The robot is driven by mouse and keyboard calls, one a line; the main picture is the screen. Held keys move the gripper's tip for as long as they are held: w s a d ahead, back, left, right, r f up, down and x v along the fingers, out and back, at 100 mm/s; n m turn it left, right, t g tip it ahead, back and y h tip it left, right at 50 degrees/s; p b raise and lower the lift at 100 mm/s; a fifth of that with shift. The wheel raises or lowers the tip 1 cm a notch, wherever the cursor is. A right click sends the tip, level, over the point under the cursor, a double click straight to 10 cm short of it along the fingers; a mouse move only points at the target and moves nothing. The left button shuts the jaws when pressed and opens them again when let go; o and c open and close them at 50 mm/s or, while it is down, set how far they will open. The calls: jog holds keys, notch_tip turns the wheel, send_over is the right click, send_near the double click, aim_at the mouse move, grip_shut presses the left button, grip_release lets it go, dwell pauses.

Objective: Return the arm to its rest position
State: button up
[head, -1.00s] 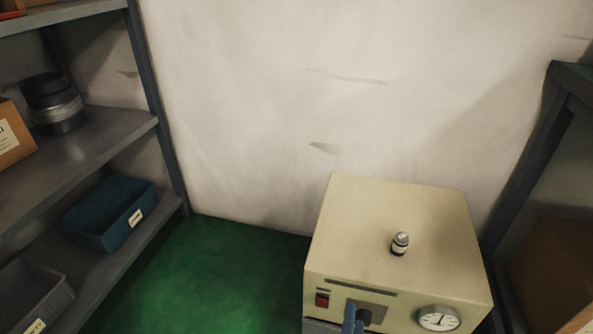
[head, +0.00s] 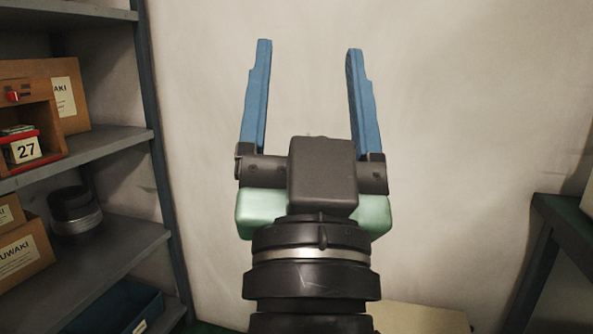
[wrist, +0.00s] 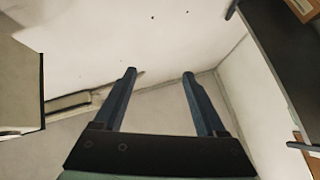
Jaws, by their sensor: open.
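My gripper (head: 308,52) is raised high in the middle of the head view, its two blue fingers pointing up and spread wide apart. Nothing is between them. Behind it is only the bare pale wall (head: 450,110). In the wrist view my gripper (wrist: 160,82) is also open and empty, with wall surfaces beyond the fingers. My arm hides most of what lies below the gripper in the head view.
Grey shelving (head: 110,160) stands at the left with cardboard boxes (head: 22,250), a dark blue bin (head: 118,308) and a dark cylindrical object (head: 75,212). A cream box-shaped machine (head: 420,319) shows at the bottom. A dark green-topped table (head: 565,220) stands at the right.

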jog(key=s+a+r+n+t+p, duration=0.15)
jog(key=s+r+p, duration=0.3)
jog(key=r, duration=0.45)
notch_tip(320, 180, up, 34)
jog(key=p, duration=3.4)
jog(key=shift+s+d+r, duration=0.15)
jog(key=shift+d, duration=0.05)
jog(key=shift+g, duration=0.25)
